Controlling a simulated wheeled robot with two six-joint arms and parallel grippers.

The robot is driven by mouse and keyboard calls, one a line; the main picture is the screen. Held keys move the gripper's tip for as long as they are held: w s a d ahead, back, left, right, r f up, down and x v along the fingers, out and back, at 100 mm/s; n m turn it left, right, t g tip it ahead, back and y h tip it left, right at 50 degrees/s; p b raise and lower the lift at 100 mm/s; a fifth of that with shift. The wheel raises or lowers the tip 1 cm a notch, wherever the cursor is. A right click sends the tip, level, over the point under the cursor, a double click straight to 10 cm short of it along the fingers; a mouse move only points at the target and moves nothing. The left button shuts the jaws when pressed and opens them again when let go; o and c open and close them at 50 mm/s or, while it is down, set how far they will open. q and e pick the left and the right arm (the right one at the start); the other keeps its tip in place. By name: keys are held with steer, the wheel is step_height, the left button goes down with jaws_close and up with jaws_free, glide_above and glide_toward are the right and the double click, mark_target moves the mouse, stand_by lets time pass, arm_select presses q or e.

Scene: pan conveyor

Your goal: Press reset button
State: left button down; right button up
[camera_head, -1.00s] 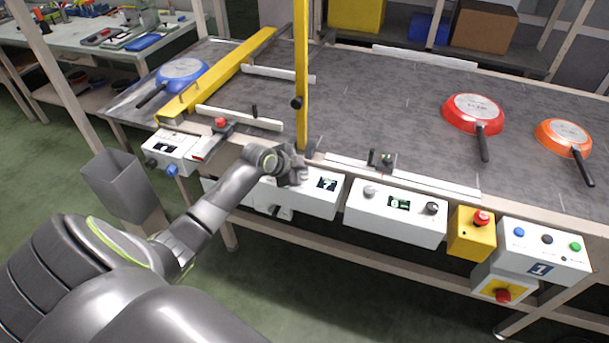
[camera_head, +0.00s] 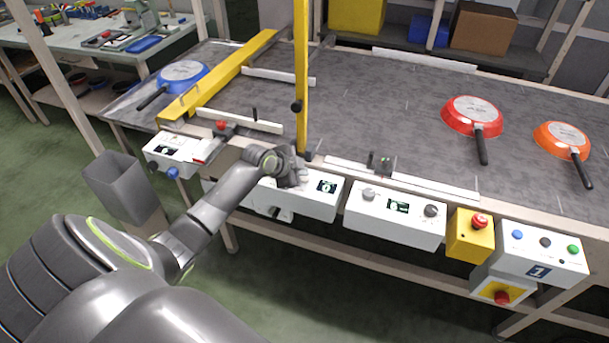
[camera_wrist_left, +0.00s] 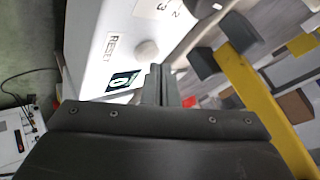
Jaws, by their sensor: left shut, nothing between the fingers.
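The white counter box (camera_head: 315,208) hangs on the conveyor's front edge, with a small dark display (camera_head: 326,186) that reads 0. In the left wrist view, the box face (camera_wrist_left: 88,40) carries the word RESET beside a round pale grey button (camera_wrist_left: 146,50). The display (camera_wrist_left: 123,80) is also seen there. My left gripper (camera_head: 298,178) is shut and empty, at the left part of the box. In the wrist view its fingertips (camera_wrist_left: 158,72) are close to the button; I cannot tell whether they touch it. The gripper hides the button in the head view. My right gripper is not in view.
A yellow post (camera_head: 301,80) rises just behind the gripper. Another white control box (camera_head: 395,215) and a yellow emergency-stop box (camera_head: 470,236) are to the right. Blue (camera_head: 182,74), red (camera_head: 472,115) and orange (camera_head: 563,139) pans lie on the belt.

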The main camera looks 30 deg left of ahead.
arm_select(q)
steer(key=shift+r, duration=0.35)
step_height(320, 180, up, 5)
steer(key=p, duration=0.4)
steer(key=shift+p, duration=0.35)
stand_by(0.5)
